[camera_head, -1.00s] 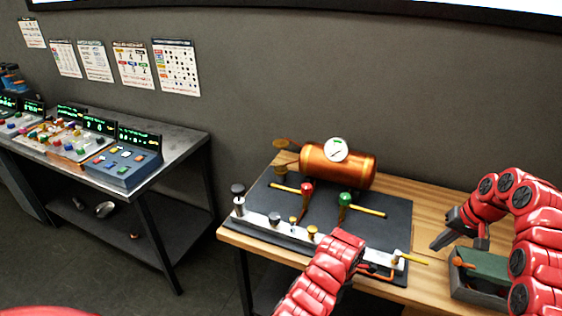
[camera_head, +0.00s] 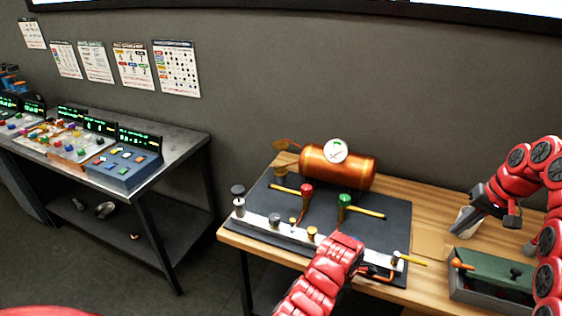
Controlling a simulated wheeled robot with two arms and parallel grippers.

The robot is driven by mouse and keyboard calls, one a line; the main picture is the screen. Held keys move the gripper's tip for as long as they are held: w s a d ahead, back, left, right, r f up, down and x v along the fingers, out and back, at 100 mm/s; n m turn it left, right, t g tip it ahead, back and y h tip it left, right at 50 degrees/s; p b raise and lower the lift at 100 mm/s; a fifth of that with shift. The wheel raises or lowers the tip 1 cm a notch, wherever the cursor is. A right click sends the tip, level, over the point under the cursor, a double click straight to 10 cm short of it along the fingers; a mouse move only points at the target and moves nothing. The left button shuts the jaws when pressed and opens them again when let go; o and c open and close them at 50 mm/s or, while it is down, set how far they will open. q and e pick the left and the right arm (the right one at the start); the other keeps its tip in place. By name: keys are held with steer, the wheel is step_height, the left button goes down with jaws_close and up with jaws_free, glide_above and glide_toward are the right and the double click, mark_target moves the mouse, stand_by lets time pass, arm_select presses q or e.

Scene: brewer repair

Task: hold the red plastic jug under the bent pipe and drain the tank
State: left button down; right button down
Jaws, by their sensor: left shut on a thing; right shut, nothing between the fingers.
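The copper tank (camera_head: 338,167) with a round white gauge (camera_head: 335,150) lies at the back of the wooden table. A bent orange pipe (camera_head: 380,276) shows at the table's front edge, below a yellow-handled valve (camera_head: 411,260). My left wrist, in red, reaches up from the bottom just left of this pipe. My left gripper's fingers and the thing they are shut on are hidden. I cannot see the red plastic jug.
Red (camera_head: 307,190) and green (camera_head: 344,200) knobs with yellow handles stand on the dark mat (camera_head: 385,230). A metal table (camera_head: 188,140) with control panels stands at the left.

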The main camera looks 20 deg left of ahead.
arm_select(q)
steer(key=s+p, duration=1)
steer(key=s, duration=0.1)
steer(key=shift+s, duration=0.35)
stand_by(0.9)
stand_by(0.4)
